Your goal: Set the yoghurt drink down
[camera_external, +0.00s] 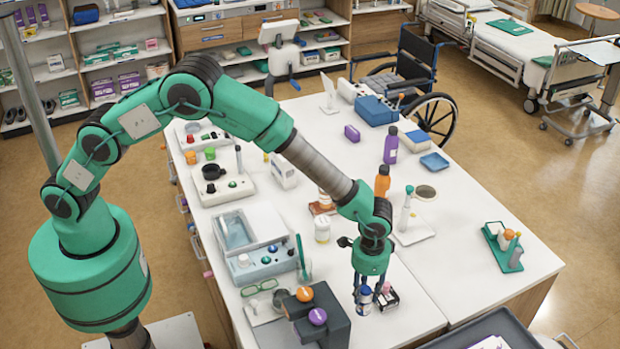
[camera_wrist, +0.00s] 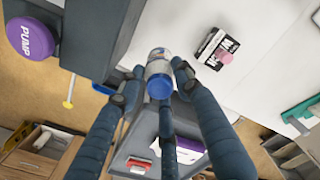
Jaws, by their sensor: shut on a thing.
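The yoghurt drink, a small white and blue bottle with a blue cap (camera_external: 363,300), is held beneath my gripper (camera_external: 368,289) near the front edge of the white table (camera_external: 420,280). In the wrist view the bottle (camera_wrist: 159,66) sits between the fingers of my gripper (camera_wrist: 156,78), its blue cap facing the camera. The fingers are shut on it. I cannot tell whether its base touches the table top.
A black and white box with a pink top (camera_external: 386,298) stands close right of the bottle. A dark grey pump unit (camera_external: 330,325) with orange and purple knobs stands close left. A grey tray (camera_external: 482,328) lies at the front. Bare table lies to the right.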

